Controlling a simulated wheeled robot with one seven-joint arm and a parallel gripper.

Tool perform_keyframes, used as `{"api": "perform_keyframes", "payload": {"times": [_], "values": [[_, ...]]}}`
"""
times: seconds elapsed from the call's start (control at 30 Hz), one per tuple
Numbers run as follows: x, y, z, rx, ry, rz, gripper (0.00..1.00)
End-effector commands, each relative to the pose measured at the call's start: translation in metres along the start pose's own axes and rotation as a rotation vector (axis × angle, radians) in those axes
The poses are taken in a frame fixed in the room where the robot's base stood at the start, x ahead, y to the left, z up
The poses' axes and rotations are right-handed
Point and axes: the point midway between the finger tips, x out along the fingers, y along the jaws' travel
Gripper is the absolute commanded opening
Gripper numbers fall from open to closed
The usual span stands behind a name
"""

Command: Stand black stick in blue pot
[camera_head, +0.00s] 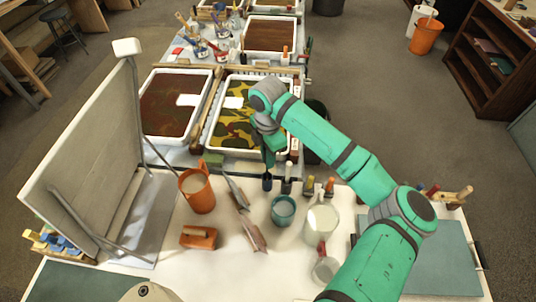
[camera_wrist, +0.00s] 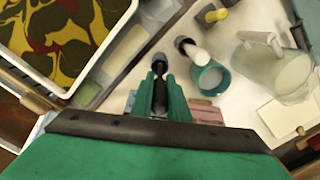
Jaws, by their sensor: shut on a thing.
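My gripper (camera_head: 268,160) points down over the back edge of the white worktable. In the wrist view its two green fingers (camera_wrist: 160,92) are shut on a black stick (camera_wrist: 159,102), which is roughly upright. The stick's far end meets a small dark blue pot (camera_wrist: 158,61). In the head view this blue pot (camera_head: 267,183) stands directly below the gripper. I cannot tell whether the stick's end is inside the pot or just above it. The fingers hide part of the stick.
A pale stick in a dark holder (camera_head: 287,181) stands close right of the pot. A teal cup (camera_head: 283,211), glass jug (camera_head: 320,222) and orange jug (camera_head: 197,192) stand nearer. Marbling trays (camera_head: 237,92) lie behind.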

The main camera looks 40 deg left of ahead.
Motion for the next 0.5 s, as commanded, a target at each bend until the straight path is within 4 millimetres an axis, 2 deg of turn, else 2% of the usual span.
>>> {"api": "perform_keyframes", "payload": {"times": [0.5], "values": [[0.022, 0.0, 0.0, 0.001, 0.001, -0.001, 0.0]]}}
